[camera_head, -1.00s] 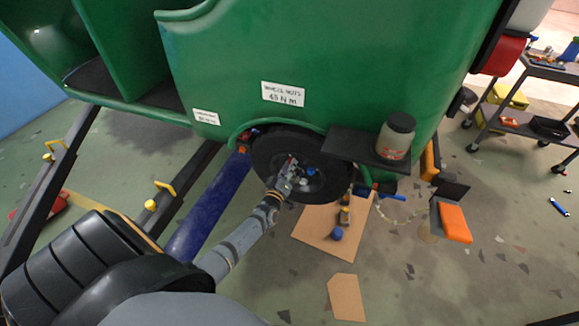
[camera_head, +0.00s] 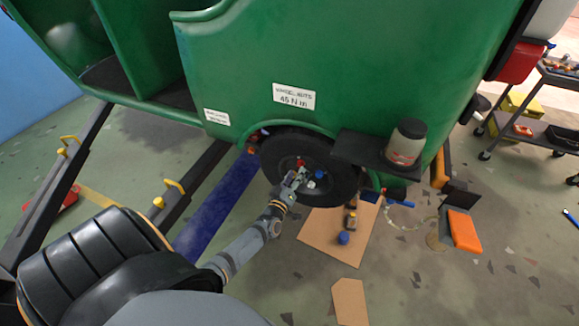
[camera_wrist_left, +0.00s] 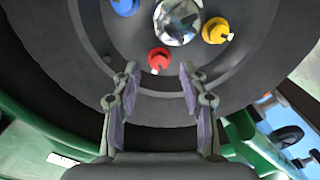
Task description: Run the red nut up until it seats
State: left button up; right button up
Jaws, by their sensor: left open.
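The red nut (camera_wrist_left: 159,59) is on the wheel hub face, straight ahead of my left gripper (camera_wrist_left: 158,80) in the left wrist view. The jaws are open, one finger on either side below the nut, and do not touch it. In the head view the red nut (camera_head: 300,163) shows small at the wheel (camera_head: 345,182), just past the left gripper (camera_head: 294,178). A blue nut (camera_wrist_left: 125,5) and a yellow nut (camera_wrist_left: 216,31) sit around the shiny hub cap (camera_wrist_left: 178,20). How far the red nut is threaded cannot be told. My right gripper is not in view.
The green rickshaw body (camera_head: 300,50) overhangs the wheel. A dark shelf (camera_head: 350,148) with a lidded jar (camera_head: 405,143) juts out above right. A blue beam (camera_head: 218,205) lies left of my arm. Cardboard (camera_head: 330,240) with small items lies on the floor below.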

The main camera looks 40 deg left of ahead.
pick_arm(q)
jog(key=v, duration=0.9)
jog(key=s+d+f+m+g+h+p, duration=0.1)
jog(key=s+d+f+m+g, duration=0.2)
jog(key=s+f, duration=0.5)
jog(key=s+f+m+g+h+p, duration=0.2)
jog(key=s+f+m+g, duration=0.15)
jog(key=f, duration=0.95)
jog(key=s+d+f+m+g, duration=0.1)
jog(key=s+f+g, duration=0.2)
jog(key=s, duration=0.5)
jog(key=s+d+f+m+g+p, duration=0.1)
jog(key=s+f+m+g, duration=0.1)
jog(key=s+f, duration=0.3)
jog(key=s+d+f+m+g, duration=0.1)
jog(key=s+f+g, duration=0.4)
jog(key=s, duration=0.8)
jog(key=shift+s+m, duration=0.2)
jog(key=shift+m, duration=0.35)
jog(key=shift+c, duration=0.6)
